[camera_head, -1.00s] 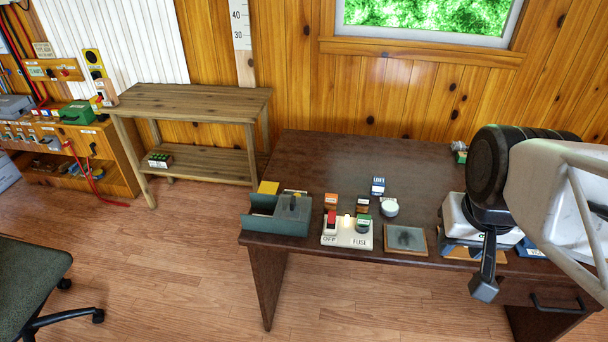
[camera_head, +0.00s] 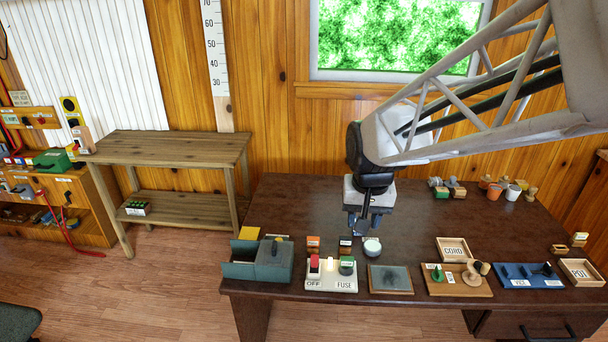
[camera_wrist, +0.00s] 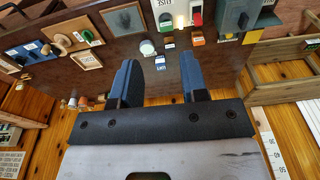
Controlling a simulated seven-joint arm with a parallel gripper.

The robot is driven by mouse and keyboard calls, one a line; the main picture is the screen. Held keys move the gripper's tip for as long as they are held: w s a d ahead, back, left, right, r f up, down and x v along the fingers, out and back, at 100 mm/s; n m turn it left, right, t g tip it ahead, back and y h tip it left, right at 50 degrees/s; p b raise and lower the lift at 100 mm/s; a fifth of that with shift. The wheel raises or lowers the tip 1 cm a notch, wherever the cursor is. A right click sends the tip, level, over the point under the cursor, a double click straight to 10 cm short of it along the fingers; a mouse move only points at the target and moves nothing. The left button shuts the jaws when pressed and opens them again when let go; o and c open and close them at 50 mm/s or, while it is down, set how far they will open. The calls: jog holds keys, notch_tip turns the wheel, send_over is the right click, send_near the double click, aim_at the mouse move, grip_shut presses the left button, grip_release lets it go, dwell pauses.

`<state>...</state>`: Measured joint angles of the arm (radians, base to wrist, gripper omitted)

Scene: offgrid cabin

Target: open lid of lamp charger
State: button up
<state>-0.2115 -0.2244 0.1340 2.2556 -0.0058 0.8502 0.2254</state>
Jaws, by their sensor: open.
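A dark teal box (camera_head: 241,270) stands at the desk's front left; I take it for the lamp charger, though no label on it is readable. Its left part looks like an open tray. A raised grey-green block with a small dark knob (camera_head: 275,246) covers its right part. The box also shows at the top right of the wrist view (camera_wrist: 237,18). My gripper (camera_head: 364,228) is open and empty above the desk, to the right of the box and apart from it. Its two blue-grey fingers (camera_wrist: 158,62) are spread in the wrist view.
A white OFF/FUSE panel (camera_head: 331,284) with a red switch and lit lamp sits right of the box. Small labelled blocks (camera_head: 313,243) and a white round piece (camera_head: 372,247) lie behind. A framed grey plate (camera_head: 391,279) and wooden trays (camera_head: 453,249) are further right. The desk's rear left is clear.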

jog(key=w+a+f, duration=0.7)
jog(key=w+a, duration=0.3)
jog(key=g, duration=0.1)
send_over(274, 244)
notch_tip(274, 244, down, 11)
jog(key=shift+s+f, duration=0.1)
jog(key=shift+f, duration=0.1)
jog(key=shift+f, duration=0.2)
jog(key=shift+f, duration=3.75)
grip_shut()
